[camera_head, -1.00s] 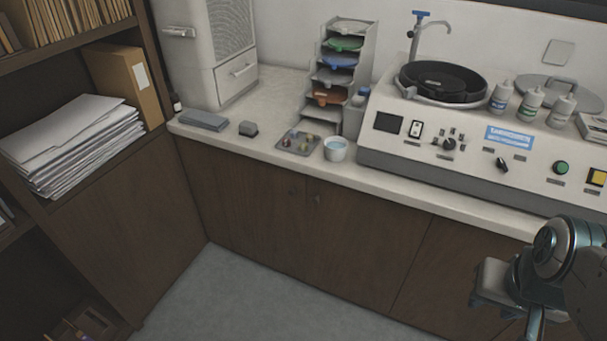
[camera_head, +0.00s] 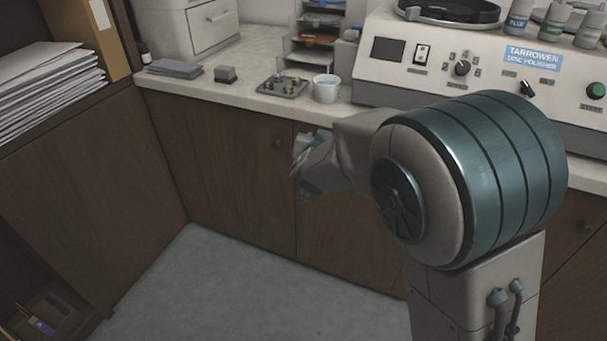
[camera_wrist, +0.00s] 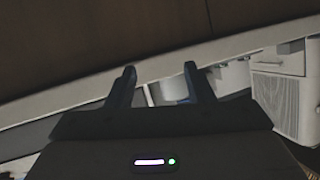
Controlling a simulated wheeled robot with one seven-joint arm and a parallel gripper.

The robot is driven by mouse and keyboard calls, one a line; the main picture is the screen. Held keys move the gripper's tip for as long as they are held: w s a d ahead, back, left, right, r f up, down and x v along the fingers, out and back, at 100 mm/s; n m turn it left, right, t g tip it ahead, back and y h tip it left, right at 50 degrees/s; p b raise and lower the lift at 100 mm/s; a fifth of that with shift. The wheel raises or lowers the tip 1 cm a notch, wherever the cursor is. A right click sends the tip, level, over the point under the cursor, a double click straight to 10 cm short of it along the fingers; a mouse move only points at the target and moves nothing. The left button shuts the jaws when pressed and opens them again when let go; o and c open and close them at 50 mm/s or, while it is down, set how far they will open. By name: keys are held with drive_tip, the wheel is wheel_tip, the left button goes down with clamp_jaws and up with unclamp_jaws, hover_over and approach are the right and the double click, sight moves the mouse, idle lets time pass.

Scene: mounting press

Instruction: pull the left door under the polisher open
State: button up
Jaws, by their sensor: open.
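Brown wooden doors line the front of the counter below and left of the polisher (camera_head: 445,62). The leftmost door (camera_head: 225,180) has a round knob (camera_head: 277,143) near its upper right corner. The door beside it (camera_head: 340,235) lies partly below the polisher and is partly hidden by my arm; its knob is hidden. Another knob (camera_head: 585,227) shows right of my arm. The visible doors look shut. My gripper (camera_head: 305,165) is in front of the second door's upper left part. In the wrist view its fingers (camera_wrist: 160,75) are apart and empty, with the counter edge behind them.
A shelf with papers (camera_head: 45,90) bounds the left. The grey floor (camera_head: 230,290) before the doors is clear.

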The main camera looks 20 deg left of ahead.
drive_tip(key=s+a+f+t+h+b, duration=0.45)
drive_tip(key=a+f+b, duration=0.35)
drive_tip(key=f, duration=0.5)
drive_tip(key=w+b, duration=0.2)
drive_tip(key=w, duration=1.1)
drive_tip(key=shift+m, duration=0.4)
drive_tip(key=shift+r, duration=0.1)
clamp_jaws()
drive_tip(key=shift+s+a, duration=0.1)
drive_tip(key=shift+s, duration=0.05)
